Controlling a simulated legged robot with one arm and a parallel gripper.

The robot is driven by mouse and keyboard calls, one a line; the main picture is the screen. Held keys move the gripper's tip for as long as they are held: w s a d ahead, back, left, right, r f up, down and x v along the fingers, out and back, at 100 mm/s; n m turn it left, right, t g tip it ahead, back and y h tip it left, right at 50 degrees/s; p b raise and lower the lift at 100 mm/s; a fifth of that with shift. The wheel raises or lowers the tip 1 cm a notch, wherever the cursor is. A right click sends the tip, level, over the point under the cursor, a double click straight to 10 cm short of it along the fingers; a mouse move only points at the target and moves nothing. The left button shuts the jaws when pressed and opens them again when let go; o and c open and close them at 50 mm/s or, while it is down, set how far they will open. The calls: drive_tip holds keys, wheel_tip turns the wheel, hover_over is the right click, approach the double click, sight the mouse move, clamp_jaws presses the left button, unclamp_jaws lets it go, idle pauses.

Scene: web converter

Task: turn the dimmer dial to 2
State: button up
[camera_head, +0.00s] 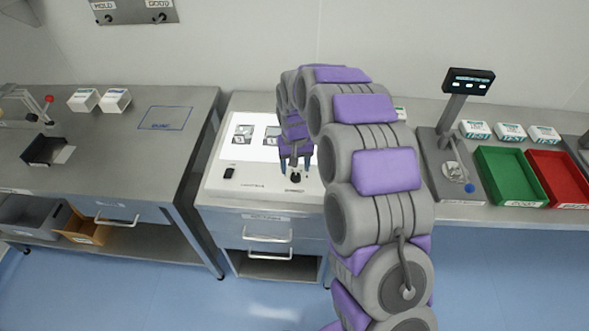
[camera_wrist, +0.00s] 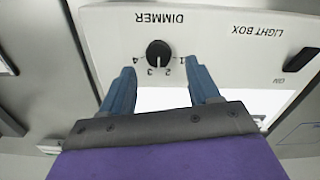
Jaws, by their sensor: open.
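The black dimmer dial (camera_wrist: 158,53) sits on the white light box panel (camera_wrist: 225,35) in the wrist view, where its lettering appears upside down. Numbers 1 to 4 are printed around it. Touching cannot be told. In the head view my gripper (camera_head: 295,162) is over the front of the light box, at the dial (camera_head: 295,178).
A black switch (camera_head: 229,173) is at the box's front left. The lit surface (camera_head: 235,150) holds small dark pictures. A scale (camera_head: 448,165), a green tray (camera_head: 510,172) and a red tray (camera_head: 560,175) stand to the right. A steel bench (camera_head: 150,150) is at the left.

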sight(294, 174)
wheel_tip(294, 174, up, 14)
drive_tip(key=p, duration=0.1)
drive_tip(key=shift+p, duration=0.3)
drive_tip(key=shift+a+f, duration=0.1)
drive_tip(key=shift+a, duration=0.05)
